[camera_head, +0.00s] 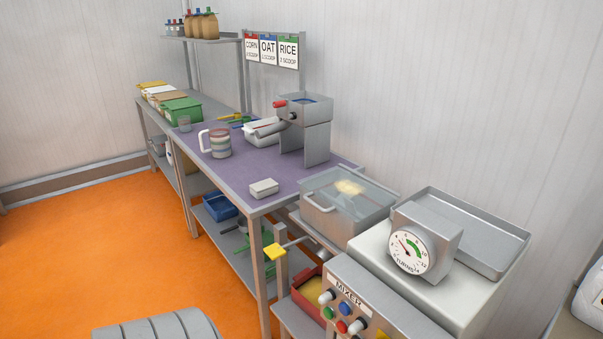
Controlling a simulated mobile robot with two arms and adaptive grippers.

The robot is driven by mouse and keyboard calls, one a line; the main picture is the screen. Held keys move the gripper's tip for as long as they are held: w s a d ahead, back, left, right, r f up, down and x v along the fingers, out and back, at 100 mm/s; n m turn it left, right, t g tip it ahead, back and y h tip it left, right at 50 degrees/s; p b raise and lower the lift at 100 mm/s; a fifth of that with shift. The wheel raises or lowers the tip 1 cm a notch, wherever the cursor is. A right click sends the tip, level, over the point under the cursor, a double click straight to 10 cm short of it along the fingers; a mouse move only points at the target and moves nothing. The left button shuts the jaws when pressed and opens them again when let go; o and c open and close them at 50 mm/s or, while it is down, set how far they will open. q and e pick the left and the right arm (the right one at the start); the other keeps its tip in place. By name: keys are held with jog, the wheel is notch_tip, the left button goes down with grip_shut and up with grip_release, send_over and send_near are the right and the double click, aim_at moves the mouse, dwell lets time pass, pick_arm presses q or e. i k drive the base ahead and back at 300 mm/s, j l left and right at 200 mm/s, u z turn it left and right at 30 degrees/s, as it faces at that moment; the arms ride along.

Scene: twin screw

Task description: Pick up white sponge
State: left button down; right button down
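A small white block that looks like the white sponge (264,187) lies flat on the purple-topped work table (236,174), close to its near edge. Its upper face and front sides are in plain sight, and nothing covers it or touches it from above. Neither of my grippers is in view.
A striped jug (218,143) stands farther back on the table, and a metal machine with a red knob (301,125) stands behind the block. A lidded glass-topped box (348,198) and a dial unit (426,241) are at right. Orange floor (90,250) is open at left.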

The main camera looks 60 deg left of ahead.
aim_at(264, 188)
jog(key=u, duration=2)
jog(key=z, duration=0.4)
jog(key=i+j+z, duration=0.1)
jog(key=z, duration=0.25)
jog(key=j+z, duration=0.1)
jog(key=z, duration=0.3)
jog(key=j+z, duration=0.1)
jog(key=z, duration=0.3)
jog(key=j+z, duration=0.25)
jog(key=j, duration=0.25)
jog(key=j+z, duration=0.3)
jog(key=j, duration=0.2)
jog(key=j+z, duration=0.25)
jog(key=j, duration=0.25)
jog(key=k+j+z, duration=0.15)
jog(key=j+z, duration=0.15)
jog(key=j, duration=0.15)
jog(key=k+j+z, duration=0.25)
jog(key=j, duration=0.2)
jog(key=i+j, duration=0.05)
jog(key=i, duration=0.05)
